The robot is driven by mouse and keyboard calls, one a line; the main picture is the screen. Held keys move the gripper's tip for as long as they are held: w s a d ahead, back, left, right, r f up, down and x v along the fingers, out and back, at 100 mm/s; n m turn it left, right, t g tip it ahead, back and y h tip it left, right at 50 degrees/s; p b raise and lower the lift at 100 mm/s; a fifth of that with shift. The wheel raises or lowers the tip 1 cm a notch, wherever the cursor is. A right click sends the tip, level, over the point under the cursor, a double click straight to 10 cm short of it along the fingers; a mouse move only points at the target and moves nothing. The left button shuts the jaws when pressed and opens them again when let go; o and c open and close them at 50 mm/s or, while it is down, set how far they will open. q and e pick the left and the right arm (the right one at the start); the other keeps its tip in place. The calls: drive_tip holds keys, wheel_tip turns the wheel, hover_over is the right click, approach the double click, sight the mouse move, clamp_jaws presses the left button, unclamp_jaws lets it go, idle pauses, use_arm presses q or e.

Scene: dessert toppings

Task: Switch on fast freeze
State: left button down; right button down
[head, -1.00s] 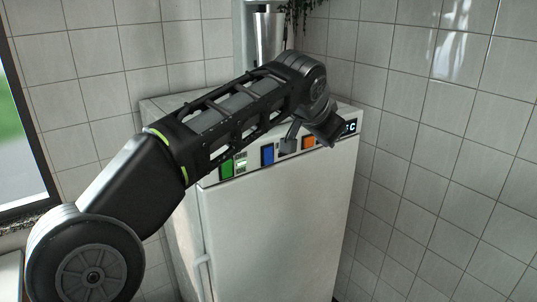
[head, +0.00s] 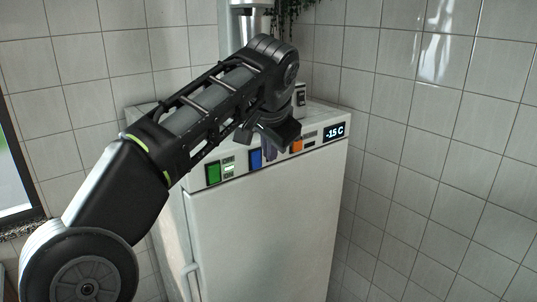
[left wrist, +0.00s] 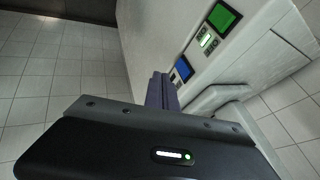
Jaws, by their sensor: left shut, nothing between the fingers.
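A white freezer (head: 262,235) stands in the corner with a control panel along its top front edge. The panel has a green switch (head: 213,173), a blue switch (head: 255,158), an orange switch (head: 296,147) and a lit display (head: 334,133) showing a temperature in C. My left gripper (head: 269,150) is shut and empty, pointing down at the panel just right of the blue switch. In the left wrist view its fingers (left wrist: 160,92) are close to the blue switch (left wrist: 182,68); I cannot tell whether they touch. The green switch (left wrist: 223,18) is farther off. My right gripper is out of view.
A small lit label (head: 229,168) sits beside the green switch. A metal container (head: 254,22) and a hanging plant (head: 290,8) are behind the freezer. A small dark switch (head: 301,96) is on the wall. Tiled walls close in the right side.

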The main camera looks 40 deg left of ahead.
sight(259, 165)
use_arm(q)
drive_tip(key=w+a+f, duration=0.1)
drive_tip(key=a+f, duration=0.1)
drive_tip(key=w+a+f+p, duration=0.1)
drive_tip(key=w+a+f, duration=0.1)
drive_tip(key=w+a+f+p, duration=0.1)
drive_tip(key=a+f, duration=0.1)
drive_tip(key=shift+w+f, duration=0.2)
drive_tip(key=shift+w, duration=0.05)
drive_tip(key=shift+f, duration=0.1)
drive_tip(key=shift+a+f+y+b, duration=0.2)
drive_tip(key=shift+f+y+b, duration=0.25)
drive_tip(key=shift+b, duration=1.05)
drive_tip(key=shift+r+t+y, duration=0.15)
drive_tip(key=shift+t+y, duration=0.1)
drive_tip(key=shift+t, duration=0.05)
drive_tip(key=shift+a, duration=0.15)
drive_tip(key=shift+r, duration=0.15)
